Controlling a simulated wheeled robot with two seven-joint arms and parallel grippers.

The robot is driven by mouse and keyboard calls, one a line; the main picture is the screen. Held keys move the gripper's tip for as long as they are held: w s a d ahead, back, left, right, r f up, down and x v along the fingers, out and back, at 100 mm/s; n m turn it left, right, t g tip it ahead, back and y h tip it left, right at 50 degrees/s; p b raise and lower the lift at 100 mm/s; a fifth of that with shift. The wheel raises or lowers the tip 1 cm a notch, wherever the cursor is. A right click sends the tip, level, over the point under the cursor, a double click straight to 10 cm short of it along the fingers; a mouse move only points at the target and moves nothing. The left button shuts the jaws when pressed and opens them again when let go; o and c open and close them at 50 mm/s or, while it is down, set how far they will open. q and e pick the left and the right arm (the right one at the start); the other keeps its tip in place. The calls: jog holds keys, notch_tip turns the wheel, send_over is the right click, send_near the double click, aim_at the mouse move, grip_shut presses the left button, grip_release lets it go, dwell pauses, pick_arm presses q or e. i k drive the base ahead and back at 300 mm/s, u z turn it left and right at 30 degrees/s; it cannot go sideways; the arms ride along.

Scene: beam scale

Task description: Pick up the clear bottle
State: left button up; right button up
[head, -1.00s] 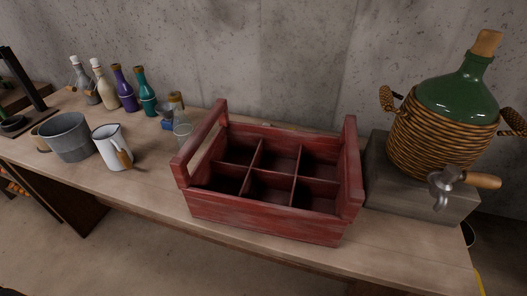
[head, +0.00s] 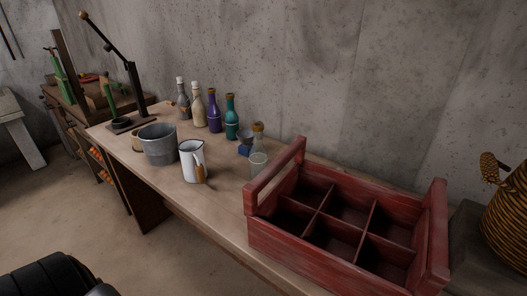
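A greyish, see-through bottle (head: 182,101) with a pale top stands at the far left of a row of bottles at the back of the bench. A clear glass vessel (head: 258,165) stands by the left end of the red crate. Behind it is a clear-looking bottle with a tan top (head: 258,132), its lower part hidden. I cannot tell which of these is the clear bottle. Neither of my grippers is in view.
Cream (head: 198,107), purple (head: 214,113) and teal (head: 232,119) bottles stand along the back. A grey bucket (head: 157,147) and white jug (head: 190,163) stand in front of them. The empty red divided crate (head: 300,249) fills the right; a wicker-covered jug (head: 507,232) is beyond it.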

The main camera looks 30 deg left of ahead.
aim_at(258, 154)
jog(key=z, duration=1.95)
jog(key=k, duration=2.25)
jog(key=u, duration=1.3)
